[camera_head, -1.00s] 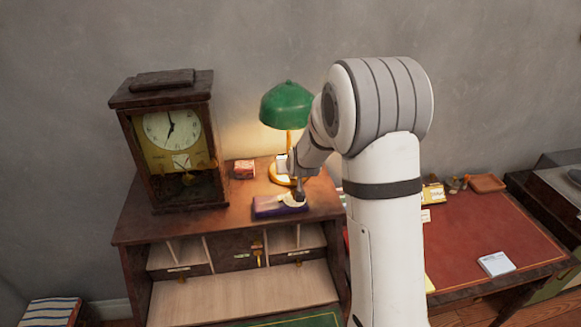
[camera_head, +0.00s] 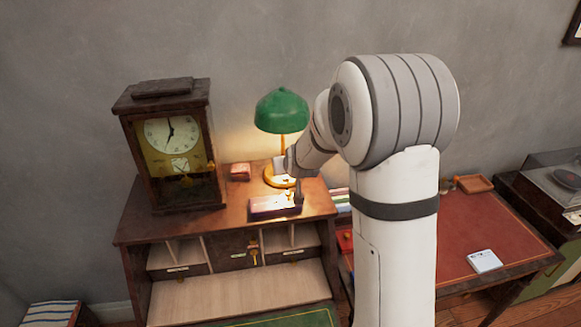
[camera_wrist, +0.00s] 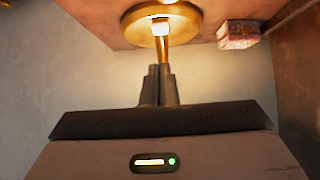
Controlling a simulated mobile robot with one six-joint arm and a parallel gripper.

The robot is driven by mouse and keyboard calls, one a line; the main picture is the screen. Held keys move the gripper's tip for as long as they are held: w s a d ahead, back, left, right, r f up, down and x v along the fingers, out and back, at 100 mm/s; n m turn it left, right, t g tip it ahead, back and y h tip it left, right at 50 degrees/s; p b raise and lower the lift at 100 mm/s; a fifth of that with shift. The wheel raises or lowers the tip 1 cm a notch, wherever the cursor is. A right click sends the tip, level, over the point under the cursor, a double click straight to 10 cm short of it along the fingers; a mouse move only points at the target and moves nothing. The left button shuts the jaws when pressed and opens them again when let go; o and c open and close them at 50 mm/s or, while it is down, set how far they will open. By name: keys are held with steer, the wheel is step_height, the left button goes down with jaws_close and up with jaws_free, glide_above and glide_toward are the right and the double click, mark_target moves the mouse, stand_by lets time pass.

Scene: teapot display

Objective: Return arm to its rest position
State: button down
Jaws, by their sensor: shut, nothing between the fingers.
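My gripper (camera_head: 298,194) is at the right end of a dark purple flat box (camera_head: 262,207) on top of the wooden desk in the head view. I cannot tell whether it touches the box. In the wrist view my gripper (camera_wrist: 159,72) has its two fingers shut together with nothing between them. The fingertips overlap the stem of the brass lamp there. My white and grey arm rises through the right of the head view and hides part of the desks.
A green-shaded lamp (camera_head: 282,112) stands behind my gripper, its brass base (camera_wrist: 134,24) close in the wrist view. A small pink box (camera_head: 241,171) and a tall clock (camera_head: 170,147) are to the left. A red-topped desk (camera_head: 468,237) is at right.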

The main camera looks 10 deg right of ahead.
steer(key=s+d+r+g+b, duration=0.1)
steer(key=s+r+g, duration=0.1)
steer(key=s, duration=1.6)
steer(key=s+d+r+g+b, duration=0.1)
steer(key=s+r+g, duration=0.2)
steer(key=s, duration=1.5)
steer(key=shift+s+d+r+g, duration=0.25)
steer(key=shift+d+g, duration=0.1)
steer(key=shift+g, duration=0.45)
